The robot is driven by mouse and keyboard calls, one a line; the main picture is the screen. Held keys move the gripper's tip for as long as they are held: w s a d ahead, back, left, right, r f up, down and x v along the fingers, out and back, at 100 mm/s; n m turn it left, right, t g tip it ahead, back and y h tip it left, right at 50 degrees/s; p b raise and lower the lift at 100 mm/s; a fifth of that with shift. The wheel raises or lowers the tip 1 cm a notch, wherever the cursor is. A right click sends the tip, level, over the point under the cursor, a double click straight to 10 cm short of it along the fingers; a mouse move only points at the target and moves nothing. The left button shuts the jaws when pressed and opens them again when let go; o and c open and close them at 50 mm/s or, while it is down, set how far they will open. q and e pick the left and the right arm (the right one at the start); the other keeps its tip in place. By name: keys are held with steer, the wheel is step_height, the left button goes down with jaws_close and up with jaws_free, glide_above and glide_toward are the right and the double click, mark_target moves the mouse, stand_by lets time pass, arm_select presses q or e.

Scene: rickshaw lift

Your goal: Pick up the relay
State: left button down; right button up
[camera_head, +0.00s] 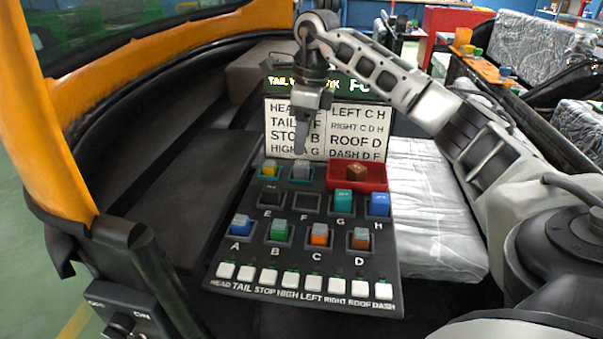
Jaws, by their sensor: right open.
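My right gripper (302,140) is open and points down in front of the label board. Its tips are just above a grey relay (301,169) in the back row of the sloped black panel (228,258); I cannot tell whether they touch it. A yellow-topped relay (270,167) sits to its left. A to D hold blue, green, orange and brown relays. My left gripper is not in view.
White switches (268,276) line the panel's front edge. The label board (358,130) and a lit display (345,84) stand behind it. An orange rickshaw frame (52,130) is at left. A plastic-wrapped seat (428,215) lies right, under my right arm.

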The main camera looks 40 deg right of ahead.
mark_target(301, 164)
steer(key=shift+w+d+f, duration=0.15)
steer(key=shift+f, duration=1.55)
steer(key=shift+w+d+f, duration=0.1)
steer(key=shift+w+f, duration=0.05)
steer(key=shift+f, duration=1.55)
steer(key=c, duration=1.1)
